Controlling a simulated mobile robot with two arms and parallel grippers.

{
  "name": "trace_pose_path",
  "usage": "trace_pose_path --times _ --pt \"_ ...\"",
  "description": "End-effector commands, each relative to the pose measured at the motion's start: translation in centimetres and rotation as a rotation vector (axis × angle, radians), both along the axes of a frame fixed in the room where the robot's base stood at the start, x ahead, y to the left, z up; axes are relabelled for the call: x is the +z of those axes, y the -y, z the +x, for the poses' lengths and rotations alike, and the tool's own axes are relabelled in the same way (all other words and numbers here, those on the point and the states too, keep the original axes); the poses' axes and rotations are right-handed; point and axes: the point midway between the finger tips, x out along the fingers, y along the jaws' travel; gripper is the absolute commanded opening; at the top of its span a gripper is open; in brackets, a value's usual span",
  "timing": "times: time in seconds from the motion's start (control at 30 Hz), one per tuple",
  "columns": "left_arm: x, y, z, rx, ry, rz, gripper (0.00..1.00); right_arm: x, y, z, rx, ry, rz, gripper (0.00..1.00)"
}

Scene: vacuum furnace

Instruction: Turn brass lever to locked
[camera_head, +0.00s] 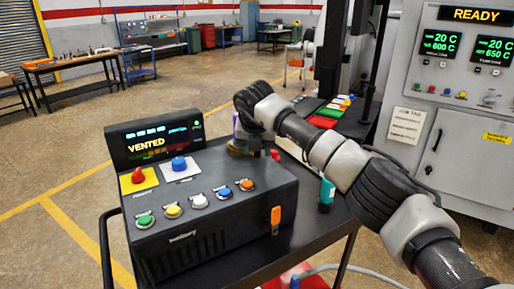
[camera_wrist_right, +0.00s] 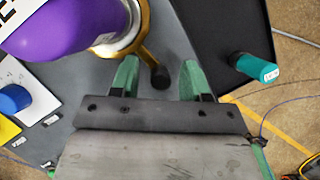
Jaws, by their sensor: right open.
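The brass lever (camera_wrist_right: 146,50) shows in the right wrist view as a brass arm with a dark round knob, coming off a brass ring at the base of a purple bottle-like object (camera_wrist_right: 60,30). My right gripper (camera_wrist_right: 160,72) is open, with its green fingers on either side of the knob. Whether a finger touches it I cannot tell. In the head view the right gripper (camera_head: 264,150) points down at the back right of the black control box (camera_head: 225,215) and hides most of the lever; a brass bit (camera_head: 236,150) shows beside it. My left gripper is not in view.
The box carries a lit "VENTED" display (camera_head: 155,140), a red button (camera_head: 138,175), a blue button (camera_head: 179,164) and a row of coloured buttons. A teal-capped object (camera_head: 326,192) stands on the cart to the right.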

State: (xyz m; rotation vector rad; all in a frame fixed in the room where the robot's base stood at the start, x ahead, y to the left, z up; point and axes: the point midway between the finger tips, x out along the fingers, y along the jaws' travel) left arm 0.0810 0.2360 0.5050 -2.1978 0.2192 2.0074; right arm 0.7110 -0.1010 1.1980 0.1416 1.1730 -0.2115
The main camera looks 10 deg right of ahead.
Motion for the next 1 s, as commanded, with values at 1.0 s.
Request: trace_pose_path --times 1.0 --pt "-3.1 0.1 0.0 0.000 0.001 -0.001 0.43 9.9 -1.0 -4.0 0.000 0.000 0.001 0.46"
